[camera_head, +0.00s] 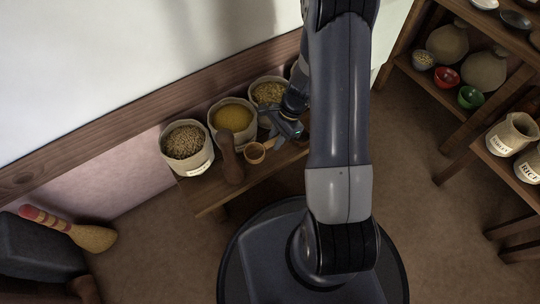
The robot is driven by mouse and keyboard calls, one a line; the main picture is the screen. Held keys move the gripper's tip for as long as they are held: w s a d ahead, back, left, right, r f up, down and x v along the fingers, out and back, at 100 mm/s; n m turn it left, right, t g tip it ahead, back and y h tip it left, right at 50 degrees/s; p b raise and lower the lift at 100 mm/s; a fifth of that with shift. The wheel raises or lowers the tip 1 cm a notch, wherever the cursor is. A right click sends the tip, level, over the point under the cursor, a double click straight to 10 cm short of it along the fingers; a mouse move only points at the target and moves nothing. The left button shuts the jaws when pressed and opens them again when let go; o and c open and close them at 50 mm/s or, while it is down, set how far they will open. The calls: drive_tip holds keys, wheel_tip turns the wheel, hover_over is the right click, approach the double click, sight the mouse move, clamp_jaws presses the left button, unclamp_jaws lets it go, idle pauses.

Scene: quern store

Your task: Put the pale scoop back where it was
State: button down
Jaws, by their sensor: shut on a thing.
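My gripper (283,134) is above the right part of a low wooden bench (209,196), its fingers hard to make out at this size. It is shut on the handle of a pale wooden scoop (256,153). The scoop's round bowl points to the lower left, beside a dark brown wooden thing with a rounded top (231,164). I cannot tell whether the scoop touches the bench. My arm hides the right end of the bench.
Pale sacks stand along the wall: one of brown grain (199,163), one of yellow grain (247,132) and one of mixed yellow grain (269,92). Shelves with bowls (446,77) and jars (486,71) stand right. A brush-like tool (92,238) lies left. The floor between is clear.

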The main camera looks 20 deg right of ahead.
sight(272, 157)
drive_tip(key=shift+f+b, duration=1.1)
drive_tip(key=shift+f, duration=2.1)
drive_tip(key=shift+f, duration=0.1)
drive_tip(key=shift+f, duration=0.15)
drive_tip(key=c, duration=1.3)
unclamp_jaws()
drive_tip(key=p+v, duration=0.5)
drive_tip(key=v, duration=0.7)
drive_tip(key=shift+r, duration=0.3)
